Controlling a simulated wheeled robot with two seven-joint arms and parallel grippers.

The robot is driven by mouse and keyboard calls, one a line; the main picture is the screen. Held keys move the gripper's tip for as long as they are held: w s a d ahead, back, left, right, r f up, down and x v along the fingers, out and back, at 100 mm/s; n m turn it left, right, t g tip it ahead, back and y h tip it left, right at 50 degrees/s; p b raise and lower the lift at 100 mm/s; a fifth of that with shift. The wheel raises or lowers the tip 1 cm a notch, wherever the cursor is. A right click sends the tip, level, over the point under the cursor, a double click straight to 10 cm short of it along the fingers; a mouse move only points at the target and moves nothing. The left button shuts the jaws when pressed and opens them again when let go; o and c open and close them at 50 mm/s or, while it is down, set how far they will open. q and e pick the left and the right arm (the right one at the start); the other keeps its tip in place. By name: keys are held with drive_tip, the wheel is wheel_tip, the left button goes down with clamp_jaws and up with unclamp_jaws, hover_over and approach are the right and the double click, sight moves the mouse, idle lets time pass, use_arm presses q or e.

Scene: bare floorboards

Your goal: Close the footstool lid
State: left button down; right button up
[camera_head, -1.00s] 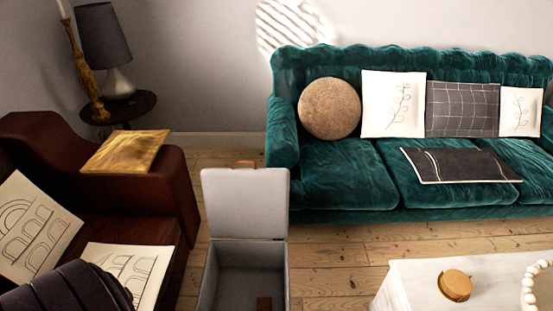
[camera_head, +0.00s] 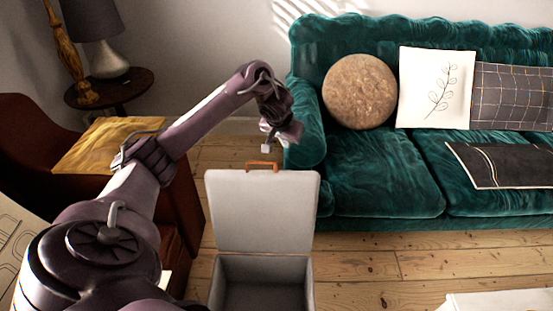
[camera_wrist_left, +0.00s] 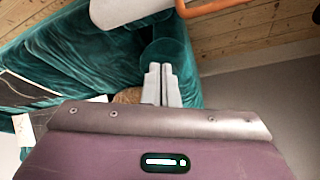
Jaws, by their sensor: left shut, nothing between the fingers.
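The footstool is a pale grey box (camera_head: 262,264) on the floor with its lid (camera_head: 262,210) standing open, upright at the back. An orange-brown handle (camera_head: 262,166) is on the lid's top edge. In the left wrist view the handle (camera_wrist_left: 214,7) shows at the top, beside a pale part of the lid (camera_wrist_left: 130,8). My left gripper (camera_head: 268,148) is above and behind the lid's top edge, near the handle and apart from it. In the left wrist view its fingers (camera_wrist_left: 162,85) are together and empty. My right gripper is not in view.
A green sofa (camera_head: 380,180) stands right of and behind the footstool. A side table (camera_head: 130,88) holds a lamp. A white table corner (camera_head: 500,300) is at lower right. Floorboards are clear between.

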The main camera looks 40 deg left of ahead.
use_arm(q)
drive_tip(key=shift+n, duration=0.5)
drive_tip(key=a+f+b, duration=0.1)
drive_tip(key=f, duration=0.1)
drive_tip(key=a+f+b, duration=0.1)
drive_tip(key=f, duration=0.2)
drive_tip(key=a+f, duration=0.1)
drive_tip(key=f, duration=0.1)
drive_tip(key=shift+w+a+f+b, duration=0.1)
drive_tip(key=shift+a+f+b, duration=0.1)
drive_tip(key=shift+b, duration=0.2)
drive_tip(key=shift+s+d, duration=0.25)
drive_tip(key=shift+s, duration=0.2)
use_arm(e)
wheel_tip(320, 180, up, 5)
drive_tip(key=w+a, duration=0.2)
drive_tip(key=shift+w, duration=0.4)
use_arm(q)
drive_tip(key=shift+d, duration=0.1)
